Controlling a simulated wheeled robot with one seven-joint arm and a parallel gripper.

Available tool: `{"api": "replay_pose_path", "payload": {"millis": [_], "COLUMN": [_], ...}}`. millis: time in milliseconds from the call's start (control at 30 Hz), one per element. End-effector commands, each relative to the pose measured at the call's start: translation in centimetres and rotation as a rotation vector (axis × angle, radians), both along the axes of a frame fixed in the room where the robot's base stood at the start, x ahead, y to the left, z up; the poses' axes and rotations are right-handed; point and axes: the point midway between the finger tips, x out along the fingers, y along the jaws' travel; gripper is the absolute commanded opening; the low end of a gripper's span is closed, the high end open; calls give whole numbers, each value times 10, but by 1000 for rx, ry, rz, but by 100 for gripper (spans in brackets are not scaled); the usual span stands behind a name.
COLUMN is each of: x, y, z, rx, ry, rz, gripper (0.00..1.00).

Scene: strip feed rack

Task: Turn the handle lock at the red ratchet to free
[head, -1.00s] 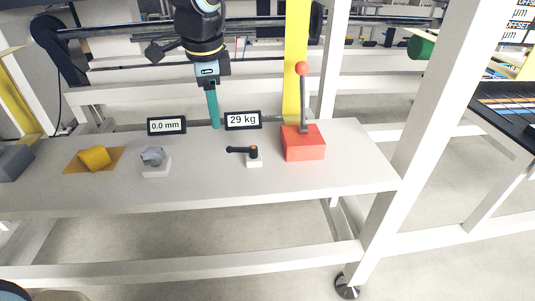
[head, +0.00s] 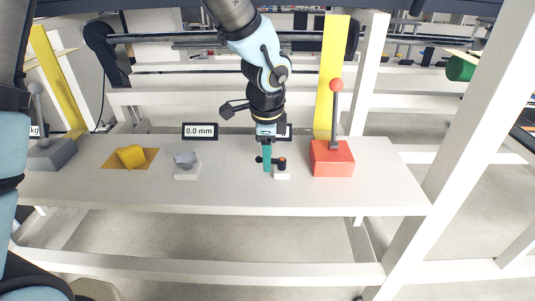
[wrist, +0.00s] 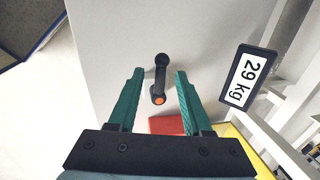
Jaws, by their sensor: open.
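The handle lock (head: 282,164) is a black lever on a small white base, left of the red ratchet (head: 332,160), a red block with an upright grey lever and red ball. In the head view the lever points left. My gripper (head: 267,170) points down over it, its teal fingers hiding part of the lever. In the wrist view my gripper (wrist: 160,72) is open, and the black lever with its orange button (wrist: 158,99) shows between the fingers, apparently touching neither. Lever height relative to the fingertips is hard to tell.
The "29 kg" display (wrist: 248,77) stands close behind my gripper; the arm mostly hides it in the head view. A "0.0 mm" display (head: 200,131), a grey knob (head: 186,160) and a yellow block (head: 131,156) are further left. The bench front (head: 230,197) is clear.

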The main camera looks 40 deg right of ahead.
Motion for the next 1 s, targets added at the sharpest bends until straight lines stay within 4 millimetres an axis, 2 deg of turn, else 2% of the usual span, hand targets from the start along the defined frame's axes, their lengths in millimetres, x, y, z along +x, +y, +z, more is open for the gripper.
{"api": "replay_pose_path", "payload": {"millis": [267, 700, 1000], "x": [0, 0, 0], "y": [0, 0, 0], "z": [-1, 0, -1], "rx": [0, 0, 0], "ry": [0, 0, 0], "rz": [0, 0, 0], "gripper": [47, 0, 0]}}
